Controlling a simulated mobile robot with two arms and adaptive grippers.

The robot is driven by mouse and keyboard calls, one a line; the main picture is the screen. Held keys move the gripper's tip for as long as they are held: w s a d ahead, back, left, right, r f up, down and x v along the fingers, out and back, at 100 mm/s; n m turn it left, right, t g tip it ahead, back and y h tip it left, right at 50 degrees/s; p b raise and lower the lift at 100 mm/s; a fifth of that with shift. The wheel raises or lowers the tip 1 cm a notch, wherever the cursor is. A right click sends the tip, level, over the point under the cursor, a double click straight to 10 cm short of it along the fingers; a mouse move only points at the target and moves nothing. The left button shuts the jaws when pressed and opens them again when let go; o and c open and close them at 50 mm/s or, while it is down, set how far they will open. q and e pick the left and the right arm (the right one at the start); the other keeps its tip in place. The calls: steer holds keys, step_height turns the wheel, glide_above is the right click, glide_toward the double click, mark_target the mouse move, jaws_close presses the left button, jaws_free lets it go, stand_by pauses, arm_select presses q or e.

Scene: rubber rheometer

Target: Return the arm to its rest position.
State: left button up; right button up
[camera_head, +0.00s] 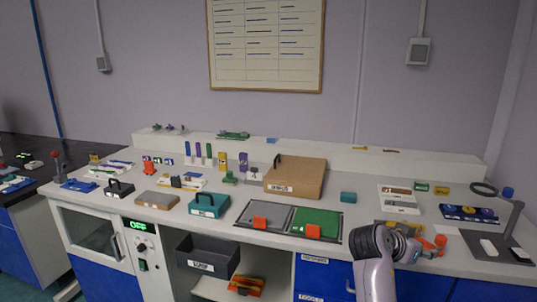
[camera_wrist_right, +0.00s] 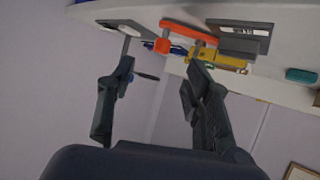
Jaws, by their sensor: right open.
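My right arm (camera_head: 377,270) rises from the bottom of the head view, in front of the right part of the bench. Its dark wrist end hides part of the bench behind it. In the right wrist view my right gripper (camera_wrist_right: 161,66) has its two dark fingers spread wide apart, with nothing held between them. The bench edge and several objects show beyond the fingertips, apart from them as far as I can tell. My left gripper is in neither view.
The white bench (camera_head: 330,253) carries many small objects. A green panel (camera_head: 316,221), a brown box (camera_head: 295,177) and a magnifier stand (camera_head: 508,220) are on it. The wrist view shows an orange bar (camera_wrist_right: 188,32) and a teal box (camera_wrist_right: 301,75). An open dark drawer (camera_head: 208,257) juts out below.

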steer(key=s+a+f+n+y, duration=0.2)
steer(key=s+f+n, duration=0.1)
steer(key=s+f, duration=0.5)
steer(key=s+a+f+n+y, duration=0.3)
steer(key=s+f, duration=0.3)
steer(key=f, duration=0.4)
steer(key=s+a+f+n+g+y, duration=0.15)
steer(key=s+a, duration=0.25)
steer(key=s, duration=0.4)
steer(key=s+a+f+n+g+y, duration=0.1)
steer(key=s+a+f+n+y, duration=0.2)
steer(key=s, duration=0.4)
steer(key=s+a+f+n+g+y, duration=0.1)
steer(key=s+a+f+n+y, duration=0.2)
steer(key=s, duration=0.5)
step_height(320, 180, down, 21)
steer(key=a+h+p, duration=0.1)
steer(key=p, duration=0.1)
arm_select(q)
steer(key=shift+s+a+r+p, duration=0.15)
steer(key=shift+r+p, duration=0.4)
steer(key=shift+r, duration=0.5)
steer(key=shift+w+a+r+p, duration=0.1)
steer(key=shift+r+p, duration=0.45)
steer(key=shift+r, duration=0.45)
arm_select(e)
steer(key=s+d+f+g, duration=0.2)
steer(key=s+d+f, duration=0.1)
steer(key=s+f, duration=1.3)
steer(key=shift+s, duration=0.85)
